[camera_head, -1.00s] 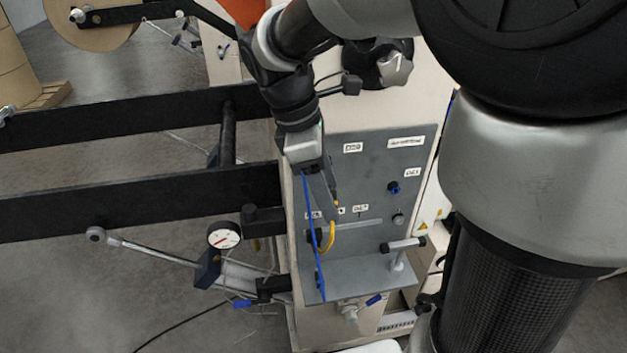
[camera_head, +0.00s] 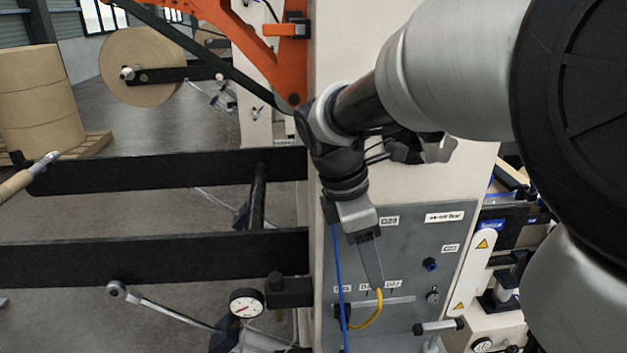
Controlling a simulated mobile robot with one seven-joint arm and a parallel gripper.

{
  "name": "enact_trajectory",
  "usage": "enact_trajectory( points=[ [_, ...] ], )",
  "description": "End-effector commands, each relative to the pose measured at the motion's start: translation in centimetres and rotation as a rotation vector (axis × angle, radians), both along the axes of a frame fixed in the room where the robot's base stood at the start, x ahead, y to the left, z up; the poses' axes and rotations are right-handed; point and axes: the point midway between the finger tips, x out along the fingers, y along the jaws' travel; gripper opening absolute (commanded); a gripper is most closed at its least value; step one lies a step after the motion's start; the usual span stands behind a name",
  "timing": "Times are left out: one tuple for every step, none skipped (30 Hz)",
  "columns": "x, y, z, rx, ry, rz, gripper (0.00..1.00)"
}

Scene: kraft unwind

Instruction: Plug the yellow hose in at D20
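The grey panel (camera_head: 460,215) stands upright at lower centre right. A label that seems to read D20 (camera_head: 389,221) is near its top; any port just under it is hidden behind my gripper. My gripper (camera_head: 376,283) points down in front of the panel, below that label. A blue hose (camera_head: 338,272) hangs just left of the gripper.
A blue port (camera_head: 430,264) sits right of the gripper, near another label (camera_head: 451,248). Black beams (camera_head: 150,258) and a dial gauge (camera_head: 246,304) lie left of the panel.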

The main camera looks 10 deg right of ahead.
Motion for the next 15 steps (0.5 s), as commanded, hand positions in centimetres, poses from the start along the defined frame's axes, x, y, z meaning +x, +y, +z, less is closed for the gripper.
enact_trajectory(
  points=[
    [0.4,0.0,0.0,0.000,0.000,-0.001,0.32],
    [0.5,0.0,0.0,0.000,0.000,-0.001,0.32],
    [0.8,0.0,0.0,0.000,0.000,-0.001,0.32],
    [1.0,0.0,0.0,0.000,0.000,-0.001,0.32],
    [1.1,0.0,0.1,0.000,0.001,-0.001,0.32],
    [1.3,0.0,0.1,0.000,0.001,-0.001,0.32],
    [1.5,0.0,0.2,0.000,0.000,-0.002,0.32],
    [1.7,0.0,0.2,0.000,-0.001,-0.002,0.32],
    [1.9,0.0,0.2,0.000,0.001,-0.001,0.32],
    [2.0,0.0,0.1,0.000,0.001,-0.001,0.32],
    [2.1,0.0,0.1,0.000,0.001,-0.001,0.32],
    [2.3,0.0,0.1,0.000,0.001,-0.001,0.32],
    [2.4,0.0,0.1,0.000,0.001,-0.001,0.32],
    [2.4,0.0,0.1,0.000,0.001,-0.001,0.32],
    [2.5,0.0,0.1,0.000,0.000,-0.001,0.32]
  ],
)
